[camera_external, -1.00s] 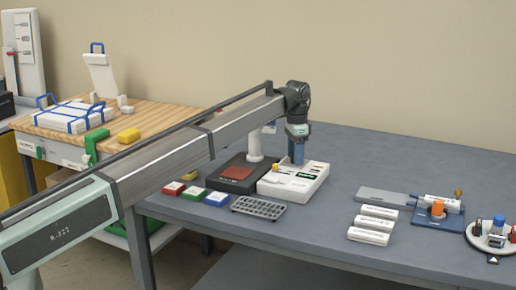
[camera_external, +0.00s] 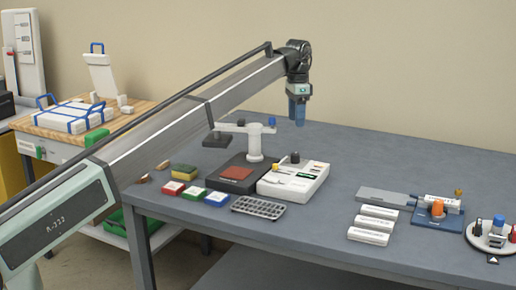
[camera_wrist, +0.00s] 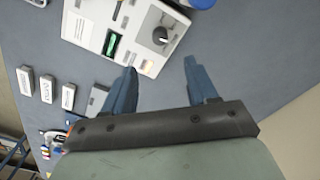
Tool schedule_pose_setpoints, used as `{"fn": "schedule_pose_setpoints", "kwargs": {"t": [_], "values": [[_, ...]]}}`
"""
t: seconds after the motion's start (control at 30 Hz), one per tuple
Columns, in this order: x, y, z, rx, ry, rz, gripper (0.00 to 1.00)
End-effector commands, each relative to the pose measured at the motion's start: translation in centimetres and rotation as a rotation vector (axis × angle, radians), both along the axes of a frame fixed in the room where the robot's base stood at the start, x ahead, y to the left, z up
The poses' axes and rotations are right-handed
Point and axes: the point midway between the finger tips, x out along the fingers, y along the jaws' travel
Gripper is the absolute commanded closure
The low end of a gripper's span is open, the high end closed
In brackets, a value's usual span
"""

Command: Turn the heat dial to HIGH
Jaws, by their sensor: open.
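The heat dial appears to be the dark round knob (camera_external: 295,157) at the back of the white control box (camera_external: 292,186) in the external view. In the wrist view the dial (camera_wrist: 160,36) has a light pointer mark, and the box (camera_wrist: 88,28) carries a small lit green window beside it. I cannot read the dial's labels. My gripper (camera_external: 297,122) is raised above the table behind the box, pointing down and apart from the dial. In the wrist view my gripper (camera_wrist: 161,67) has its blue fingers spread and empty, with the dial just beyond the fingertips.
Coloured blocks (camera_external: 195,192) and a grey tray (camera_external: 258,208) lie in front. White blocks (camera_external: 370,238) lie to the right. The table behind the box is clear.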

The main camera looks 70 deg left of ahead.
Motion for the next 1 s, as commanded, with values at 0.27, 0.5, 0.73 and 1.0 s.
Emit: {"fn": "schedule_pose_setpoints", "kwargs": {"t": [0.27, 0.5, 0.73, 1.0], "values": [[0.0, 0.0, 1.0, 0.0, 0.0, 0.0, 0.42], [0.0, -0.1, 1.0, 0.0, 0.0, -0.001, 0.45], [1.4, -3.0, 1.0, 0.0, -0.001, -0.032, 0.45], [0.1, -9.3, 0.2, 0.065, 0.012, -0.07, 0.45]]}}
